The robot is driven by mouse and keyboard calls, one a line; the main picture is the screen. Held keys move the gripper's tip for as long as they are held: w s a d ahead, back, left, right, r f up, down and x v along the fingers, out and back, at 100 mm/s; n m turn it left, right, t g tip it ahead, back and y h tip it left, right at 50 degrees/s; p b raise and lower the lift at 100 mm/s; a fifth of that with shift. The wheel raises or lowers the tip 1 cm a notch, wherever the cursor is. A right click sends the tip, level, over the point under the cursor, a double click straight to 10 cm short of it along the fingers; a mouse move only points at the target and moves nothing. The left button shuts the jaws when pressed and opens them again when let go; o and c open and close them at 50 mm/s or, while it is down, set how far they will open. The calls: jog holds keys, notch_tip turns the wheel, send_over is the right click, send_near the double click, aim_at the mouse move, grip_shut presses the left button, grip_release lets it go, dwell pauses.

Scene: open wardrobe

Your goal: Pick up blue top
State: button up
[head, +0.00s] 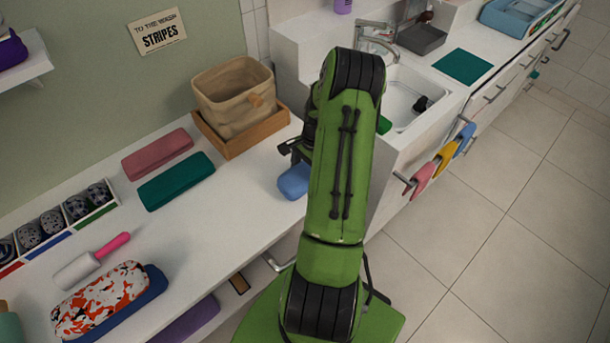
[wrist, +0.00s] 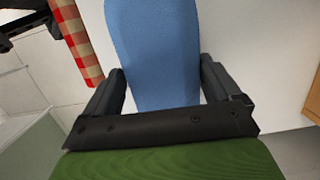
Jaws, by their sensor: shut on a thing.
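The blue top (head: 293,182) is a small folded bundle near the front right end of the white counter. In the wrist view the blue top (wrist: 153,50) fills the space between the two black fingers. My gripper (head: 291,153) is at the blue top, partly hidden behind my green arm in the head view. In the wrist view my gripper (wrist: 162,75) is shut on the blue top. Whether the top still touches the counter cannot be told.
A beige basket (head: 235,97) stands in a wooden tray (head: 245,140) behind. Folded pink (head: 157,154) and green (head: 176,181) cloths lie to the left. A sink (head: 412,97) is to the right. A red checkered cloth (wrist: 76,40) shows in the wrist view.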

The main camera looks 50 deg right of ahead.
aim_at(307, 170)
jog(key=shift+c, duration=0.9)
notch_tip(307, 170, up, 7)
jog(key=p, duration=0.5)
jog(key=shift+r, duration=0.15)
